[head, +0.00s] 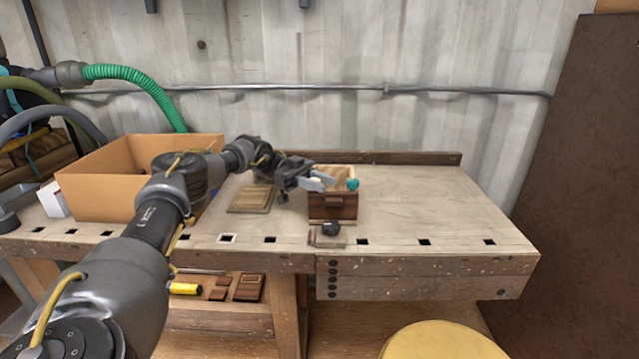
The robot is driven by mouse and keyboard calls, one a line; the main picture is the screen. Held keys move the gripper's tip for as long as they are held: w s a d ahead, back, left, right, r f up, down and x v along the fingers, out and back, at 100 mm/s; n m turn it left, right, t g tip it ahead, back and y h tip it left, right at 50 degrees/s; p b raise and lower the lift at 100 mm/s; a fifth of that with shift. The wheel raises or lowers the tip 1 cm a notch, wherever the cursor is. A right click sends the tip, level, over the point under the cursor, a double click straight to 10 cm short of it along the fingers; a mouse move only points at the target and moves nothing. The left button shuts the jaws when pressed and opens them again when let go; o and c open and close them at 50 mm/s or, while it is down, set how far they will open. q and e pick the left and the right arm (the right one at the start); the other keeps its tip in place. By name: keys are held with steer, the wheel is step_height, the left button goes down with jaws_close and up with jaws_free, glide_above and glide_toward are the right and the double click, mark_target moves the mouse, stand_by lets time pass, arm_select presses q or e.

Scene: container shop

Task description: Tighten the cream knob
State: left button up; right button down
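A small brown wooden box (333,207) stands on the workbench, with a lighter tan part at its open top. A teal knob (352,184) sits at its upper right. I cannot make out a cream knob; the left gripper covers the box's upper left, where one could be hidden. My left gripper (321,181) reaches in from the left, with its pale grey fingers at the box's upper left edge. The fingers are too small and overlapped to tell whether they are open or hold anything. My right gripper is out of view.
A flat wooden panel (251,199) lies left of the box. A dark clamp-like piece (330,229) sits in front of it. A large open cardboard box (95,189) stands at the bench's left. The bench top (430,205) is clear on the right. A yellow round stool (440,342) stands in front.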

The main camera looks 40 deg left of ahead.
arm_select(q)
steer(key=o, duration=0.4)
step_height(320, 180, up, 3)
steer(key=shift+p, duration=0.3)
steer(key=shift+s+d+r, duration=1.4)
steer(key=shift+s+r, duration=0.25)
steer(key=shift+s, duration=0.25)
steer(key=shift+s+d+r, duration=1.35)
steer(key=shift+s+r, duration=0.35)
steer(key=shift+s, duration=0.15)
steer(key=shift+s+d+r, duration=1.4)
steer(key=shift+s+r, duration=0.25)
steer(key=shift+s, duration=0.25)
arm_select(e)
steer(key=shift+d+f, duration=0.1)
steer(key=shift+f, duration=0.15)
